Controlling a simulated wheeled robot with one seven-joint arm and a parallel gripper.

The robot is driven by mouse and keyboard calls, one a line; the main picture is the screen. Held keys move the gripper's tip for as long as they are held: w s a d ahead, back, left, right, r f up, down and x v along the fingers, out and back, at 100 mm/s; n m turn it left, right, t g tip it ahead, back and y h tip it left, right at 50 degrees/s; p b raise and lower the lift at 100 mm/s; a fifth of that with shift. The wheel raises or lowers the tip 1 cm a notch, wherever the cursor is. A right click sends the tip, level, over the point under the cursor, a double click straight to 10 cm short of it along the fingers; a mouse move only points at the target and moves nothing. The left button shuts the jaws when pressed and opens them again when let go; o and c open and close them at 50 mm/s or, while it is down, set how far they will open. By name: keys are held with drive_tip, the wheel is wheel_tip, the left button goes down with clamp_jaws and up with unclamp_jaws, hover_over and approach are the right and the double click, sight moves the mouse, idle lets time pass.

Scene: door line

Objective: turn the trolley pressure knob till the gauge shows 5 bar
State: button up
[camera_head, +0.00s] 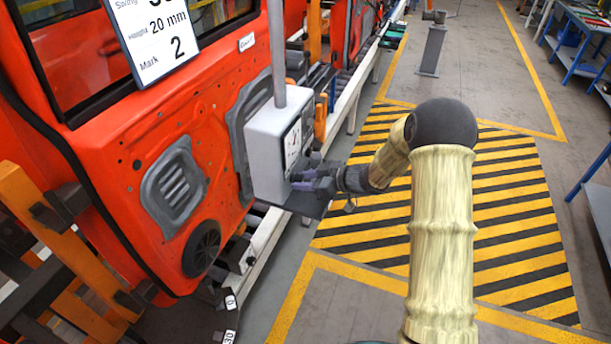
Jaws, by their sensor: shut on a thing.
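The grey trolley box (265,150) stands in front of the orange door, on a vertical pole. Its white gauge (292,147) faces right and is seen at a steep angle, so its needle and numbers cannot be read. My gripper (305,182) reaches in from the right to the lower part of the box's front. It is shut on the pressure knob there; the knob itself is mostly hidden by the fingers.
The orange door (130,130) with a white sign (152,30) fills the left. A dark shelf (312,205) juts out below the box. A grey post (432,50) stands at the back. Blue workbenches (580,40) line the right. The striped floor (500,200) is clear.

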idle(0.3)
drive_tip(key=o, duration=1)
drive_tip(key=shift+c, duration=0.2)
drive_tip(key=p+v, duration=0.2)
drive_tip(key=v, duration=1.5)
drive_tip(key=shift+d, duration=0.2)
drive_tip(key=shift+r, duration=0.15)
